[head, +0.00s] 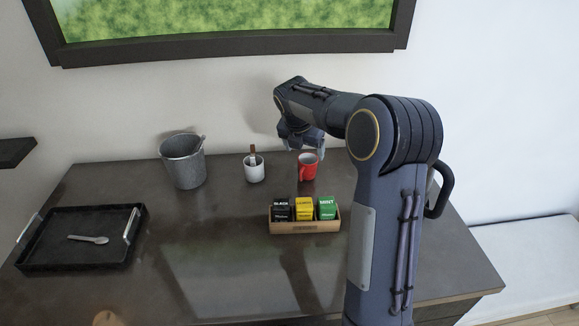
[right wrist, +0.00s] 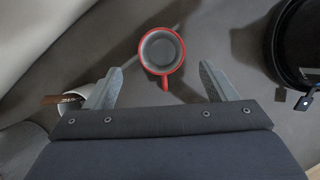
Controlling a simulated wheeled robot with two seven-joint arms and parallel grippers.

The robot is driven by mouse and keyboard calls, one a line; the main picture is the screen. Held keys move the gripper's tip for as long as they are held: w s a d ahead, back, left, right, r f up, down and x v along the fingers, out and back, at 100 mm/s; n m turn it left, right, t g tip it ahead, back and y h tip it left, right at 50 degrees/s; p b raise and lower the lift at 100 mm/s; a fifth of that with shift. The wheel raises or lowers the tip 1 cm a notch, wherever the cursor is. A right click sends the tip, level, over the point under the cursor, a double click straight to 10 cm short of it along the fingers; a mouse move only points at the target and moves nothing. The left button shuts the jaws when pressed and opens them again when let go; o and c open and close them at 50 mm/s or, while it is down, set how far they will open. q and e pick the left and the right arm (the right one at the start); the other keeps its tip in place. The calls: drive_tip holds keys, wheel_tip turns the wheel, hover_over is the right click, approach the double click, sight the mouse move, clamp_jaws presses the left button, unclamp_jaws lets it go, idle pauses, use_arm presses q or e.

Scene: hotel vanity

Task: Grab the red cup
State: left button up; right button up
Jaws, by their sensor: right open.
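The red cup (head: 308,167) stands upright at the back of the dark table in the head view, with its handle towards the front. My right gripper (head: 302,145) is above it, partly hidden by my own arm. In the right wrist view the red cup (right wrist: 162,50) is seen from above, with a grey inside that looks empty. The open fingers of my right gripper (right wrist: 161,78) point towards it, one on each side of its handle, with nothing held between them. My left gripper is not in view.
A white cup (head: 254,170) with a brown stick stands left of the red cup. A tea box (head: 305,227) sits in front. A grey bucket (head: 183,165) and black tray (head: 34,265) are further left. A round black object (right wrist: 290,50) is to the right.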

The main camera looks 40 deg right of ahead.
sight(306, 170)
drive_tip(key=shift+w+d+f, duration=0.1)
drive_tip(key=shift+w+f, duration=0.15)
drive_tip(key=shift+f, duration=0.1)
drive_tip(key=x, duration=0.7)
drive_tip(key=shift+s+f+p, duration=0.15)
drive_tip(key=shift+s+p, duration=0.15)
drive_tip(key=shift+p, duration=0.05)
drive_tip(key=c, duration=1)
drive_tip(key=shift+c, duration=0.5)
